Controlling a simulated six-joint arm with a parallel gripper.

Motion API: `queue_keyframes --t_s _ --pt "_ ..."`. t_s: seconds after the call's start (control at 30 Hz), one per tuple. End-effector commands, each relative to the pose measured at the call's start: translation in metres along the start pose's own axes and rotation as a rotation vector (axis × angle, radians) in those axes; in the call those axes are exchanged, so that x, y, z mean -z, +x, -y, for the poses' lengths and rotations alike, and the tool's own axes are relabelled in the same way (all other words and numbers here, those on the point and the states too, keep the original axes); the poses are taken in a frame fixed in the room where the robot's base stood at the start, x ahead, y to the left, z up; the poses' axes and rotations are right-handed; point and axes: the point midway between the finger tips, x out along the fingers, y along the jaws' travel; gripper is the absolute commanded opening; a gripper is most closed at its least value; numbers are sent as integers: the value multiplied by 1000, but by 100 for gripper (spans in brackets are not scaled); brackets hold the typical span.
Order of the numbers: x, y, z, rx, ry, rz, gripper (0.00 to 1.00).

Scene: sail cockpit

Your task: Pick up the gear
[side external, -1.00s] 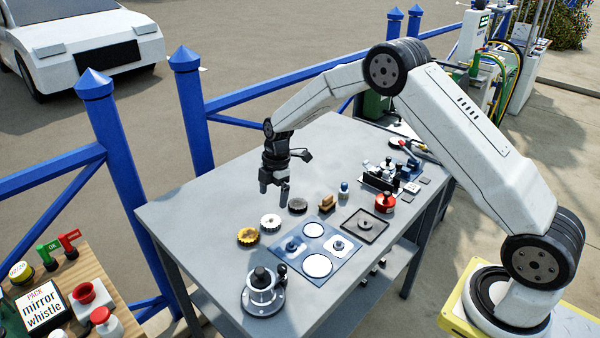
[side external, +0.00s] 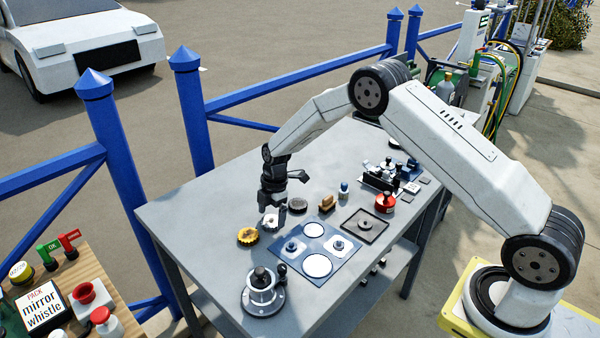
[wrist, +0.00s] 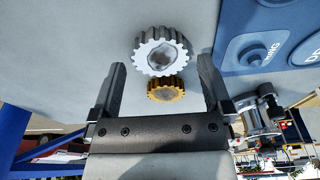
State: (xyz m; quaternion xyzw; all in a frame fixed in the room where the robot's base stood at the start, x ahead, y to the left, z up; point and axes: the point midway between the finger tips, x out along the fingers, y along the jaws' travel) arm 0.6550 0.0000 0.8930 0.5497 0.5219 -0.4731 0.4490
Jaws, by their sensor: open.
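A white toothed gear (side external: 270,223) lies on the grey workbench, partly hidden by my gripper in the side view. In the wrist view the white gear (wrist: 162,50) lies ahead, between the lines of the two fingers. A yellow gear (side external: 248,236) lies beside it and also shows in the wrist view (wrist: 166,90). A dark grey round part (side external: 298,205), possibly another gear, lies to the right. My gripper (side external: 273,209) is open and empty, pointing down just above the white gear; contact cannot be told. It also shows in the wrist view (wrist: 160,65).
A blue mat (side external: 345,263) with round pads lies right of the gears. A metal fixture (side external: 262,292) stands at the bench's near end. The bench's left part is clear.

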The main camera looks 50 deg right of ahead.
Motion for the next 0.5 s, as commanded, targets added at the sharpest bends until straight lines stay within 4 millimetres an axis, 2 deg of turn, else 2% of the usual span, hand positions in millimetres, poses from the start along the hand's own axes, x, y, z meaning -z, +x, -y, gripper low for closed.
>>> queue_keyframes --t_s 0.2,0.5 --pt "0 15 0 -1 0 0 100" --pt "0 15 0 -1 0 0 100"
